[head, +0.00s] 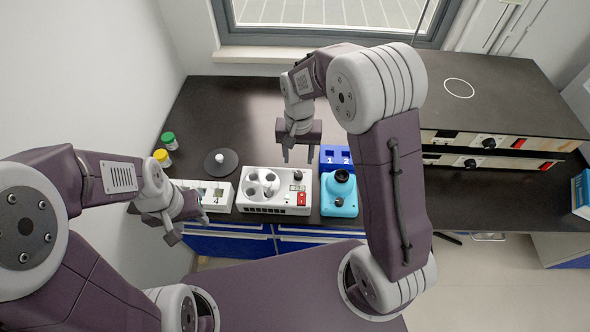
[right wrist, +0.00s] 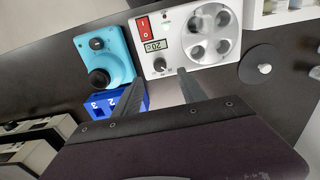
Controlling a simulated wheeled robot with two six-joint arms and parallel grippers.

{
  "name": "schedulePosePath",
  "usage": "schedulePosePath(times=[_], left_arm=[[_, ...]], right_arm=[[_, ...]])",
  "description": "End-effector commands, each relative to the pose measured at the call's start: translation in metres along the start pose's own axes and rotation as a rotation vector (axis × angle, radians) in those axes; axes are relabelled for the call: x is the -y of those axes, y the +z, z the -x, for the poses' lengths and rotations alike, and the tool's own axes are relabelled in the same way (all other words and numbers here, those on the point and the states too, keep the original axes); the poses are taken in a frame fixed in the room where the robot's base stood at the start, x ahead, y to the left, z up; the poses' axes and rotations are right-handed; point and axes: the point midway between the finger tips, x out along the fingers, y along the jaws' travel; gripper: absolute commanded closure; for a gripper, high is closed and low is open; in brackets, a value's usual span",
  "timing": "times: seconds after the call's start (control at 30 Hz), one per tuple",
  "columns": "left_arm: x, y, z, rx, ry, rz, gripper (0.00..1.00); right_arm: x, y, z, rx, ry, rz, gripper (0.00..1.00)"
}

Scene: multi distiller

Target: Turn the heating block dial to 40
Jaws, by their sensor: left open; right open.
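The white heating block (head: 262,205) sits on the dark bench, with round wells on its left side in the head view. Its black dial (head: 298,174) is at the back right corner, beside a small display and a red switch. In the right wrist view the dial (right wrist: 159,66) lies just beyond my fingertips, and the display (right wrist: 156,46) seems to read about 20 °C. My right gripper (head: 299,158) is open, pointing down, behind and apart from the dial. My left gripper (head: 190,228) is open at the bench's front edge, left of the block.
A turquoise device (head: 340,196) with a black top stands close right of the block, and a blue numbered rack (head: 330,158) behind it. A white numbered rack (head: 222,197) and a dark disc (head: 221,163) are left. Distillers (head: 490,140) stand further right. The back bench is clear.

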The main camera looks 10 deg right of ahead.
Motion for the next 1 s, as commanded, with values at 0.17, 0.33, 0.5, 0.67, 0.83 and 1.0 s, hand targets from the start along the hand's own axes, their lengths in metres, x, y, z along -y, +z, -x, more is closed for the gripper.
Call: schedulePosePath(times=[0.17, 0.33, 0.5, 0.67, 0.83, 1.0], left_arm=[[0.000, 0.000, 0.001, 0.000, 0.000, 0.000, 0.54], [0.000, 0.000, 0.001, 0.000, 0.000, 0.000, 0.54], [0.000, 0.000, 0.002, 0.000, 0.000, 0.000, 0.54], [0.000, 0.000, 0.002, 0.000, 0.000, 0.000, 0.54], [0.000, 0.000, 0.002, 0.000, 0.000, 0.000, 0.54], [0.000, 0.000, 0.002, 0.000, 0.000, 0.000, 0.54]], right_arm=[[-0.001, 0.002, -0.032, 0.007, 0.003, -0.001, 0.51], [-0.001, 0.002, -0.066, 0.005, 0.003, -0.001, 0.51], [-0.001, 0.001, -0.085, 0.003, 0.001, 0.000, 0.51], [-0.001, 0.001, -0.087, 0.001, 0.000, 0.000, 0.51], [-0.001, 0.001, -0.087, 0.001, 0.000, 0.000, 0.65], [-0.001, 0.001, -0.087, 0.001, 0.000, 0.000, 1.00]])
